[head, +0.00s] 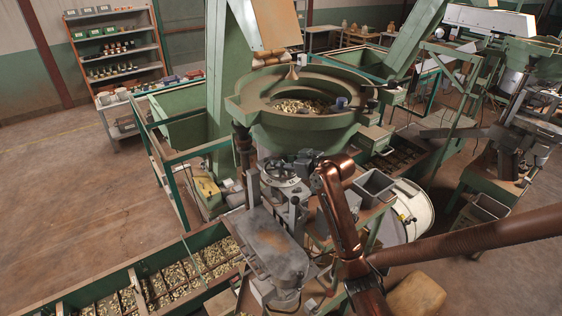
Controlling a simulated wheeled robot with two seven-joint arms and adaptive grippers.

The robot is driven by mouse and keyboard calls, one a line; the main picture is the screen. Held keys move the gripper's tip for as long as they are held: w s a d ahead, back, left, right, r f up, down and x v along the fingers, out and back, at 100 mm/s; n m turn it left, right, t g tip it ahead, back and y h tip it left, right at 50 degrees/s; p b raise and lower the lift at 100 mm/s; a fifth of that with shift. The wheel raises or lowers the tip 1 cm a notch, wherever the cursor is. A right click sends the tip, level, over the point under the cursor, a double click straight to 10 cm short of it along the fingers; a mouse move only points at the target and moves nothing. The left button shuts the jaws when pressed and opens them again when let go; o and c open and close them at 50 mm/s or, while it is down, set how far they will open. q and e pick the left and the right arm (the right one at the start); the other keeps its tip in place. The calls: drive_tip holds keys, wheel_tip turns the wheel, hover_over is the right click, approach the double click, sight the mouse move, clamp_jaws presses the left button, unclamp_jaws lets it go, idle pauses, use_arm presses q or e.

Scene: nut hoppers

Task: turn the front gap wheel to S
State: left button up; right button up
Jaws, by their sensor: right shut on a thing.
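A pale round wheel or dial with a ringed rim (284,173) sits on top of the grey machine in the middle, below the green bowl. I cannot tell whether it is the front gap wheel, and I cannot read a letter S. My copper-coloured right gripper (331,174) is just right of it, with its arm coming in from the right. It is shut on a part of the machine that its own body hides. My left gripper is out of view.
The green bowl (254,112) with brass nuts stands behind the machine. A grey plate (273,241) lies in front. Green troughs of nuts (118,277) run at lower left. A white drum (410,213) and a grey open bin (376,184) stand at right. Floor at left is clear.

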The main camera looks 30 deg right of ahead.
drive_tip(key=m+h, duration=0.4)
drive_tip(key=shift+t+h, duration=0.3)
drive_tip(key=shift+h, duration=0.1)
drive_tip(key=m+g+h, duration=0.1)
drive_tip(key=m+h, duration=0.3)
drive_tip(key=shift+m+g+h, duration=0.4)
drive_tip(key=m+g+h+b, duration=0.1)
drive_tip(key=m+h, duration=0.1)
drive_tip(key=shift+m+g+h, duration=0.3)
drive_tip(key=shift+m+g+h+b, duration=0.85)
drive_tip(key=shift+m+g+h, duration=0.55)
drive_tip(key=shift+m+g, duration=0.25)
drive_tip(key=shift+d, duration=0.1)
drive_tip(key=o, duration=0.7)
drive_tip(key=shift+o, duration=1)
drive_tip(key=shift+s+r, duration=0.1)
drive_tip(key=shift+m, duration=0.25)
